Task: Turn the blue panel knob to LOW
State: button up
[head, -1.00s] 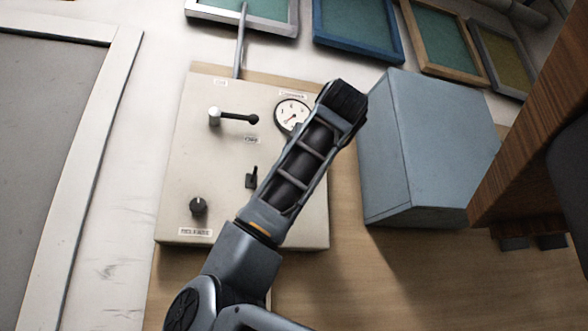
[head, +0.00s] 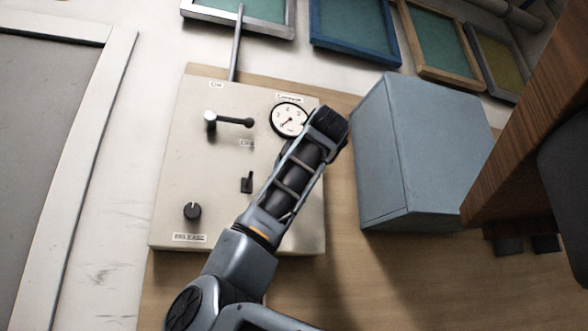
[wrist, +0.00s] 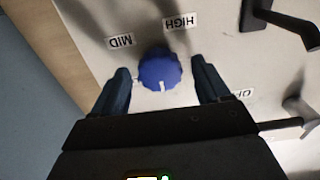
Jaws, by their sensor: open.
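The blue knob (wrist: 158,70) shows in the wrist view on the pale panel. It has a white pointer mark on its edge facing the bottom of the picture, toward my gripper. The labels MID (wrist: 121,41) and HIGH (wrist: 180,21) are beside it; no LOW label is visible. My gripper (wrist: 160,66) is open, with one finger on each side of the knob and a visible gap to each. In the head view my forearm and wrist cover the right part of the panel (head: 180,140) and hide the blue knob and the fingers.
The panel also carries a round gauge (head: 289,120), a lever (head: 230,121), a small black switch (head: 247,182) and a black knob (head: 192,211) above a RELEASE label. A blue-grey box (head: 420,150) stands close on the right. Framed screens (head: 355,28) lie behind.

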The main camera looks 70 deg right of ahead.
jog(key=c, duration=1)
jog(key=shift+c, duration=0.2)
jog(key=m+p, duration=0.5)
jog(key=m, duration=0.6)
jog(key=shift+m, duration=0.3)
dwell(0.3)
